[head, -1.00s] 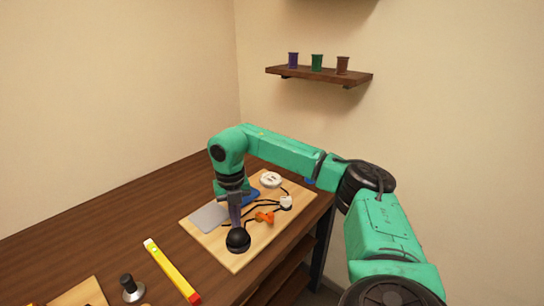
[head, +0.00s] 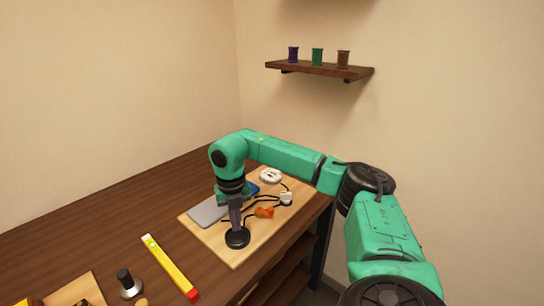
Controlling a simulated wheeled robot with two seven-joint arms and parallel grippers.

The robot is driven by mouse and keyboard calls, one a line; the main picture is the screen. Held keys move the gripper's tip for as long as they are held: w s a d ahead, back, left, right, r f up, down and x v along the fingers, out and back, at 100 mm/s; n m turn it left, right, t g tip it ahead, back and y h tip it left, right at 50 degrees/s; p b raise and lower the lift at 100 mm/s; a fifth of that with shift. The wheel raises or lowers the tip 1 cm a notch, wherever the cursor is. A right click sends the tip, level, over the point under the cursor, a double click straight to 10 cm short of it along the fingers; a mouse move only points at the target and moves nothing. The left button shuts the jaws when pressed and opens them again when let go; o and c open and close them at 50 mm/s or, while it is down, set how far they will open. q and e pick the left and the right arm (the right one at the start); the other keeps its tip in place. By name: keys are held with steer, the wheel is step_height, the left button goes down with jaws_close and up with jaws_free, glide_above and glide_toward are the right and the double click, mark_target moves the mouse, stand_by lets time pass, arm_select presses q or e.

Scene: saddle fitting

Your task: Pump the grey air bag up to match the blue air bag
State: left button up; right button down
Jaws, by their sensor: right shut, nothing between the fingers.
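The grey air bag (head: 206,212) lies flat-looking on the light wooden board (head: 231,260). The blue air bag (head: 253,189) lies behind it, partly hidden by my right arm. How full each bag is cannot be told. A black rubber bulb (head: 238,240) sits at the board's front, looking squashed. My right gripper (head: 236,226) is shut and empty, pointing down, its tips on top of the bulb. An orange valve-like part (head: 264,212) lies right of the bulb among black hoses. My left gripper is out of view.
A round white dial (head: 271,175) and a small white fitting (head: 286,198) are on the board's right. A shelf (head: 320,70) holds three spools.

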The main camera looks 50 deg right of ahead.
steer(key=shift+r+p, duration=1.75)
steer(key=shift+f, duration=0.1)
steer(key=shift+f+b, duration=1.25)
steer(key=shift+f, duration=0.45)
steer(key=shift+r+p, duration=1.75)
steer(key=shift+r, duration=0.05)
steer(key=shift+f, duration=0.2)
